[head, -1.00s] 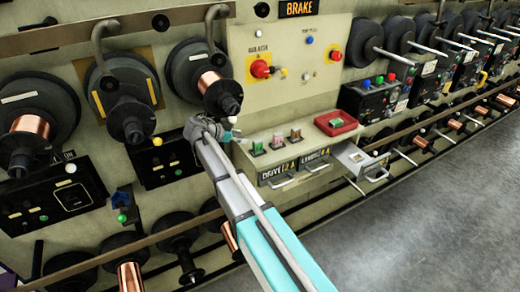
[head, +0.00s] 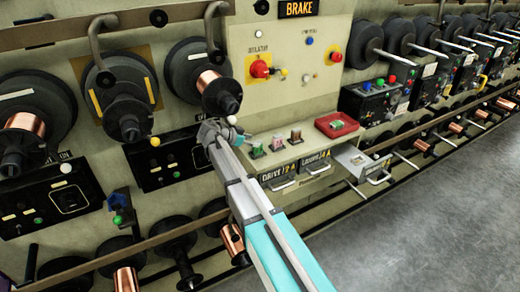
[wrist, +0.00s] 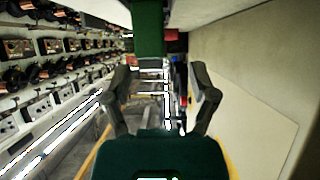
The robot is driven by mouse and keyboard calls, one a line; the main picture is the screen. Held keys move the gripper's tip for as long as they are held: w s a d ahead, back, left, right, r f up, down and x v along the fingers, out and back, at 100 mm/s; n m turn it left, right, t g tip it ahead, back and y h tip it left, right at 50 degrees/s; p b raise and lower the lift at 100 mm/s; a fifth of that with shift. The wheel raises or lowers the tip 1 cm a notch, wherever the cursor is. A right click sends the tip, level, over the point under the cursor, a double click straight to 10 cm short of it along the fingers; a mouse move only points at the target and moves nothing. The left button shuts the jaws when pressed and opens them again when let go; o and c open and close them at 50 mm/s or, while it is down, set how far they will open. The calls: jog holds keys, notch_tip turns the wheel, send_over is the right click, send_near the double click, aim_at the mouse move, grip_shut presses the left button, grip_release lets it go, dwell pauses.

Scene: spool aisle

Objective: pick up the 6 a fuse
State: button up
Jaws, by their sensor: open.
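Several small fuses stand in a row on the ledge in the head view: a green one (head: 257,148), a pinkish one (head: 277,142) and an orange-and-green one (head: 296,135). Their ratings are too small to read, so I cannot tell which is 6 A. My gripper (head: 222,130) is at the left end of the ledge, left of the row; its fingers are hard to see there. In the wrist view my gripper (wrist: 162,76) is open, with its fingers apart. A green block (wrist: 148,28) shows beyond the fingertips, not held.
A red tray (head: 337,125) with a green item in it sits right of the fuses. Below the ledge are labelled drawers, and an open drawer (head: 357,160) juts out at right. A red knob (head: 260,69) is on the panel above. Reels crowd the left. The floor (head: 430,230) is clear.

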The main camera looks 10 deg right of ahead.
aim_at(261, 144)
jog(key=shift+w+d+f+b, duration=0.15)
jog(key=shift+d+f+b, duration=0.65)
jog(key=shift+d+f, duration=0.3)
jog(key=shift+w+d+f, duration=0.15)
jog(key=shift+w+d, duration=0.05)
jog(key=shift+d, duration=0.55)
grip_shut()
